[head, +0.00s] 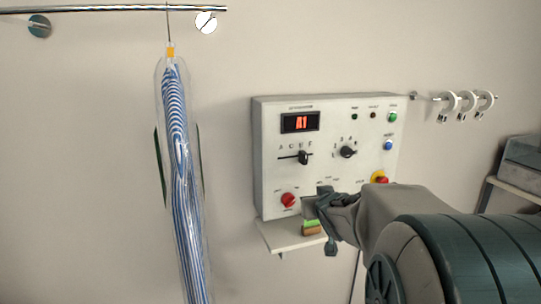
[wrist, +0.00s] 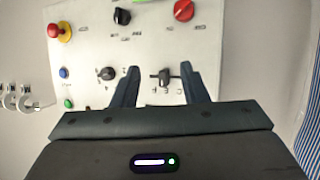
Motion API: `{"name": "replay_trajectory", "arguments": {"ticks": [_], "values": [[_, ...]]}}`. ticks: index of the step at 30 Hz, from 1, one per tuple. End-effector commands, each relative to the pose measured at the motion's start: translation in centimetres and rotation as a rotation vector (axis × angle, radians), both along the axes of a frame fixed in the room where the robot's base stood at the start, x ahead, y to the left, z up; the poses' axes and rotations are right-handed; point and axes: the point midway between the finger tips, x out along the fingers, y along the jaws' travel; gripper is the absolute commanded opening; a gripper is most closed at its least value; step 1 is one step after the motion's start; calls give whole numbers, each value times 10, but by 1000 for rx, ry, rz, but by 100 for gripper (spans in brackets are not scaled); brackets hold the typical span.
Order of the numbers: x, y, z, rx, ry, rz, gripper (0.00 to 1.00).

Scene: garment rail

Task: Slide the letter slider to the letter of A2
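The letter slider is a dark knob (head: 303,157) on a horizontal slot on the white control panel (head: 268,112). It sits toward the right part of its row of letters, which are too small to read surely. The slider knob also shows in the wrist view (wrist: 165,78), where the panel appears upside down. My gripper (head: 324,212) is in front of the panel's lower part in the head view. In the wrist view my gripper (wrist: 160,69) is open, with the slider knob appearing between its fingers; contact cannot be told. The red display (head: 300,122) seems to read A1.
A black rotary knob (head: 348,152) is right of the slider. A red knob (head: 289,200), a yellow-and-red emergency button (head: 380,178), and green (head: 393,116) and blue (head: 388,145) buttons surround it. A small shelf (head: 282,238) is below. A striped garment (head: 178,170) hangs left.

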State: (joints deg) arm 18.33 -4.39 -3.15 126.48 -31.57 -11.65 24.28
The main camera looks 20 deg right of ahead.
Motion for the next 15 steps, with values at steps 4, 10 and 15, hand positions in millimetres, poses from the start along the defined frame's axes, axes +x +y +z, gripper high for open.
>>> {"name": "replay_trajectory", "arguments": {"ticks": [4, 10, 15], "values": [[36, -31, 23, -8, -180, 82, 40], [55, -48, 38, 11, -333, 211, 40], [60, -52, 43, 26, -384, 268, 40]]}}
